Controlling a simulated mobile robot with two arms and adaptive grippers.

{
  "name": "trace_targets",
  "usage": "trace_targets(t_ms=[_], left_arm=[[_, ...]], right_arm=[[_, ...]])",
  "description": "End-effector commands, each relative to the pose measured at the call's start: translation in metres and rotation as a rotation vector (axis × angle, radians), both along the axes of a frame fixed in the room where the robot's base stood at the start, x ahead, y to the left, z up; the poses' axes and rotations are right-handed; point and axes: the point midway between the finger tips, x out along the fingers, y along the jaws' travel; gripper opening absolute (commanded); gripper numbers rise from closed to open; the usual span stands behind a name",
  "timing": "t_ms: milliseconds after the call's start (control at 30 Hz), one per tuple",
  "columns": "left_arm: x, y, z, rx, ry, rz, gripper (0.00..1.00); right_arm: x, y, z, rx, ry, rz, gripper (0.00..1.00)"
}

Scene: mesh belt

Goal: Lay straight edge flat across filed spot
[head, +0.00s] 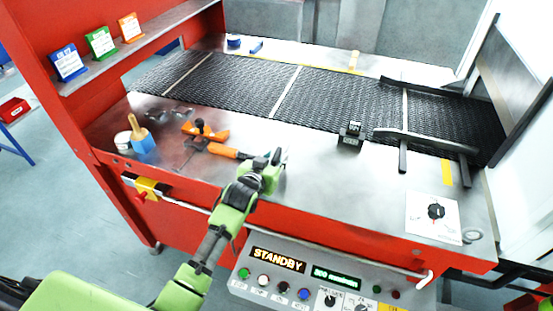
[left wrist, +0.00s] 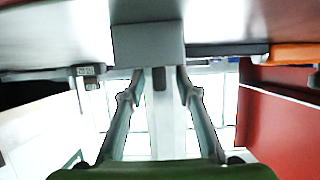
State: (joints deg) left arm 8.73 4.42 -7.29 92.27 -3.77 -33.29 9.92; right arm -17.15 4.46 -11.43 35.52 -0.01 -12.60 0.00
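My left gripper (head: 275,162) is at the table's front edge, just right of an orange-handled tool (head: 225,150). In the left wrist view its two fingers (left wrist: 158,75) stand apart. A plain grey block (left wrist: 148,44) covers the area at their tips; I cannot tell whether they touch it or whether it is the straight edge. The dark mesh belt (head: 330,98) runs across the table behind, with pale strips across it. A long grey bar (head: 425,139) lies along its near right edge. I cannot make out a filed spot. My right gripper is not in view.
A small black block (head: 350,134) stands between gripper and bar. A blue pot with a brush (head: 142,143) and a white tub (head: 122,140) stand at left. A control panel (head: 325,278) sits below the front edge.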

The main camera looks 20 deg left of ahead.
Motion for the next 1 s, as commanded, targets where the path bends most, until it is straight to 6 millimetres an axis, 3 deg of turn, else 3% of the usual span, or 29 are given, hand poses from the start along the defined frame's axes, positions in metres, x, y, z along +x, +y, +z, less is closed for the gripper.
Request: trace_targets(t_ms=[267, 300, 400, 433, 833, 1000], left_arm=[[0.003, 0.0, -0.002, 0.0, 0.0, 0.0, 0.31], [0.003, 0.0, -0.002, 0.0, 0.0, 0.0, 0.28], [0.003, 0.0, -0.002, 0.0, 0.0, 0.0, 0.02], [0.003, 0.0, -0.002, 0.0, 0.0, 0.0, 0.0], [0.004, 0.0, 0.002, 0.0, -0.006, 0.0, 0.0], [0.005, 0.0, 0.013, 0.0, -0.009, 0.0, 0.0]], right_arm=[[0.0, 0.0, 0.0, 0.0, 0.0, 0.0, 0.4], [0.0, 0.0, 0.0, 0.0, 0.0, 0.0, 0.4], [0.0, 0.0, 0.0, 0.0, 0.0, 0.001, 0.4], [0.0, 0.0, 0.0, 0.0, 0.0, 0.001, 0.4], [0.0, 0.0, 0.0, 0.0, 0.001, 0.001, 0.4], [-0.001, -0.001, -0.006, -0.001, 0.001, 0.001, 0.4]])
